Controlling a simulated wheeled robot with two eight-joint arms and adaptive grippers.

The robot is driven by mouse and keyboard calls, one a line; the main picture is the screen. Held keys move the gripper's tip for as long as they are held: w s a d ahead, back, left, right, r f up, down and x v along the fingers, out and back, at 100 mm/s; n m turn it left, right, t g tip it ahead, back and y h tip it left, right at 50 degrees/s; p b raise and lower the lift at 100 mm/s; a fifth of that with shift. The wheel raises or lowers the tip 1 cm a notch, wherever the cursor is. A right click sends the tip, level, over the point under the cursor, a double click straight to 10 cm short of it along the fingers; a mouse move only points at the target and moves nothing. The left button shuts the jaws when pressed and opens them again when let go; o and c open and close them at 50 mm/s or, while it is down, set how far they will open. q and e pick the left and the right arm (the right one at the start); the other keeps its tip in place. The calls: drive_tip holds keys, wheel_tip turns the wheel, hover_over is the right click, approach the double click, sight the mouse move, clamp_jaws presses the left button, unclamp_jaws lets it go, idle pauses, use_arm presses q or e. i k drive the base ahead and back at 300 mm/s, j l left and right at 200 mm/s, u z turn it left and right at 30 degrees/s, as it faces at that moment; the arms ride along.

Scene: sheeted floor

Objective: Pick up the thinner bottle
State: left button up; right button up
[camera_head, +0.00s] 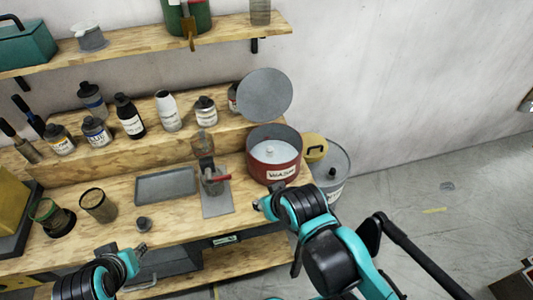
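Several bottles stand upright on the raised wooden step at the back of the workbench. Among them are a dark bottle (129,117) with a white label, a white bottle (167,112), a squat dark-capped bottle (205,112) and a blue-grey bottle (92,100). The labels are too small to read, so I cannot tell which one is the thinner. My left gripper (125,250) is at the bench's front edge, well short of the bottles. My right gripper (264,200) is by the front right, near the red pot. No bottle is at either gripper; their finger openings are unclear.
A red pot (274,168) stands at the bench's right, with a round grey disc (264,95) behind it. A grey tray (166,186), a small burner-like item (214,182) and mesh cups (98,206) occupy the lower surface. A shelf (140,40) hangs above the bottles.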

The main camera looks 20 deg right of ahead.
sight(165, 104)
drive_tip(key=i+j+u, duration=0.1)
drive_tip(key=j+u, duration=0.25)
drive_tip(key=i+j+u, duration=0.1)
drive_tip(key=u, duration=0.3)
drive_tip(key=i+j, duration=0.05)
drive_tip(key=j, duration=0.05)
